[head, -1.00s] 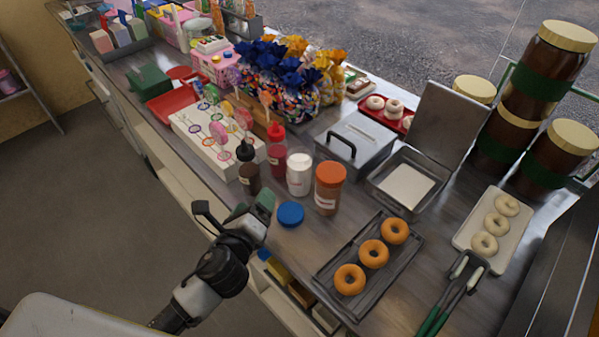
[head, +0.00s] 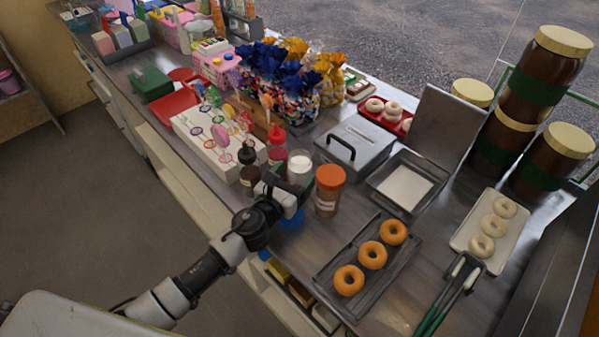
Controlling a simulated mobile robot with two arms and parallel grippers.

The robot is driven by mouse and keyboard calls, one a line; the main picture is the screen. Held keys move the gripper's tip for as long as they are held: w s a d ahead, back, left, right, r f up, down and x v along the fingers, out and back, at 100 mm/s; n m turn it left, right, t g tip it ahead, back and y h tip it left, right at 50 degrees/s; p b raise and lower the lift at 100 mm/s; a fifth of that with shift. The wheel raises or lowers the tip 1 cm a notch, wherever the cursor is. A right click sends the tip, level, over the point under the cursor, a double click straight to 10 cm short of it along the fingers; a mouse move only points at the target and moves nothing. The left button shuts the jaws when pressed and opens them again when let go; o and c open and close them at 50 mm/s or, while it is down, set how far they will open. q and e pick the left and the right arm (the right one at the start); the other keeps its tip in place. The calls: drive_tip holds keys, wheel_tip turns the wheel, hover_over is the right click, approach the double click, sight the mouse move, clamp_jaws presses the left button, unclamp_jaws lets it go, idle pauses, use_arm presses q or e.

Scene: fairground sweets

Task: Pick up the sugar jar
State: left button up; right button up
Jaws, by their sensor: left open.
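The sugar jar (head: 299,165), a white jar that looks like the one meant, stands upright on the counter between a red bottle and an orange-lidded jar (head: 328,190). My left gripper (head: 291,188) is open, just in front of the sugar jar, and hides its lower part. I cannot tell whether the fingers are around the jar or touching it. A blue lid (head: 293,219) lies below the gripper, partly hidden by it. My right gripper is not in view.
A red bottle (head: 277,148) and a dark bottle (head: 249,174) stand close to the left. A lollipop stand (head: 205,140) is behind them. A steel box (head: 356,150) is to the right. A tray of doughnuts (head: 330,270) and green-handled tongs (head: 436,314) lie nearer the right front.

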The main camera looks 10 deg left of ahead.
use_arm(q)
drive_tip(key=shift+x, duration=1.55)
drive_tip(key=c, duration=0.8)
drive_tip(key=shift+r, duration=0.1)
drive_tip(key=shift+c, duration=0.3)
drive_tip(key=shift+r, duration=0.1)
